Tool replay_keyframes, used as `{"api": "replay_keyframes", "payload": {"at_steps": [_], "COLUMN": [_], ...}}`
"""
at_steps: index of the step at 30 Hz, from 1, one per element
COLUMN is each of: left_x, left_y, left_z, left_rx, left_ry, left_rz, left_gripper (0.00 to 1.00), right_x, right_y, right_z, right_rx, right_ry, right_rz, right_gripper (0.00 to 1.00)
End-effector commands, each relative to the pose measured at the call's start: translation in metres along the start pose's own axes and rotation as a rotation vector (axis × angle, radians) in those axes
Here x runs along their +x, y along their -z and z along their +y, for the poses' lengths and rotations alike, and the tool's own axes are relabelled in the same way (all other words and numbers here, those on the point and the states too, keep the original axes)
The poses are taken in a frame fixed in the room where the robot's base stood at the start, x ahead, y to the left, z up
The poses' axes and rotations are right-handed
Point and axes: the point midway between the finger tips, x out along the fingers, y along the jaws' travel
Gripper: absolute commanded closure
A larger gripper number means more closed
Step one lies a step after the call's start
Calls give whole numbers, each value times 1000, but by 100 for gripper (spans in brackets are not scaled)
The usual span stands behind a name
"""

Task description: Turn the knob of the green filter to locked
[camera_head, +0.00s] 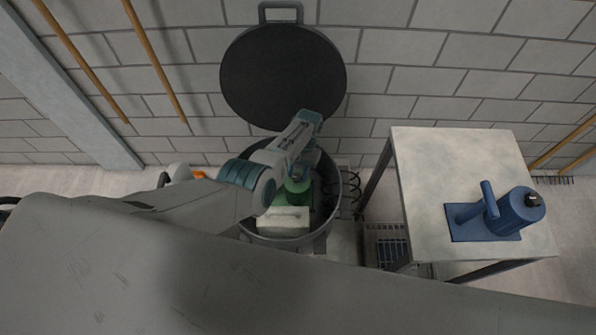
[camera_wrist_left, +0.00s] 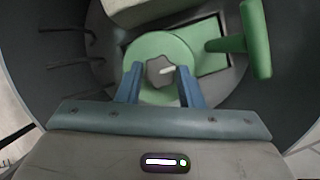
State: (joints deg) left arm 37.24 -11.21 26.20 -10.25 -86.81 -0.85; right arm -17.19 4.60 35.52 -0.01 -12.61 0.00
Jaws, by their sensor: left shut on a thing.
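The green filter (camera_head: 297,188) stands inside a dark round vessel (camera_head: 331,205). In the left wrist view its round green top (camera_wrist_left: 152,43) and a green T-shaped handle (camera_wrist_left: 256,40) show. A grey knob (camera_wrist_left: 157,69) with a white pointer mark sits in the middle of the round top. The pointer lies nearly level in that view. My left gripper (camera_wrist_left: 158,78) is over the filter, its two blue fingers on either side of the knob and shut on it. In the head view my arm hides the knob and the fingertips. The right gripper is not in view.
The vessel's round black lid (camera_head: 283,78) stands open against the block wall. A pale block (camera_head: 283,220) sits beside the filter in the vessel. To the right, a table (camera_head: 430,170) bears a blue filter-like unit (camera_head: 512,211). The vessel's walls close in around my left gripper.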

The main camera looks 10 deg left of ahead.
Motion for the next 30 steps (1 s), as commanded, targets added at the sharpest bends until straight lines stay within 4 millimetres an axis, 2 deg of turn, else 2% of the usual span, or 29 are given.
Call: {"api": "replay_keyframes", "payload": {"at_steps": [5, 6, 9, 17, 20, 23, 30], "left_x": [-1, -1, -1, -1, -7, -22, -69], "left_y": [0, 0, 0, 0, 0, 0, 1], "left_z": [0, 0, 0, 0, 0, 0, 0], "left_rx": [-1, -1, -1, -1, -2, -2, -1], "left_ry": [0, 0, -1, -1, -1, -1, 0], "left_rz": [1, 1, 1, 0, 2, 4, 5], "left_gripper": [89, 60, 45, 45, 45, 45, 45], "right_x": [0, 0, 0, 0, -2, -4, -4], "right_y": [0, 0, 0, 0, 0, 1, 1], "right_z": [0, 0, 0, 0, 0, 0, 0], "right_rx": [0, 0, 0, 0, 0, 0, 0], "right_ry": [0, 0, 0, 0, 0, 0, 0], "right_rz": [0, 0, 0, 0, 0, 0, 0], "right_gripper": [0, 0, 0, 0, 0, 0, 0]}}
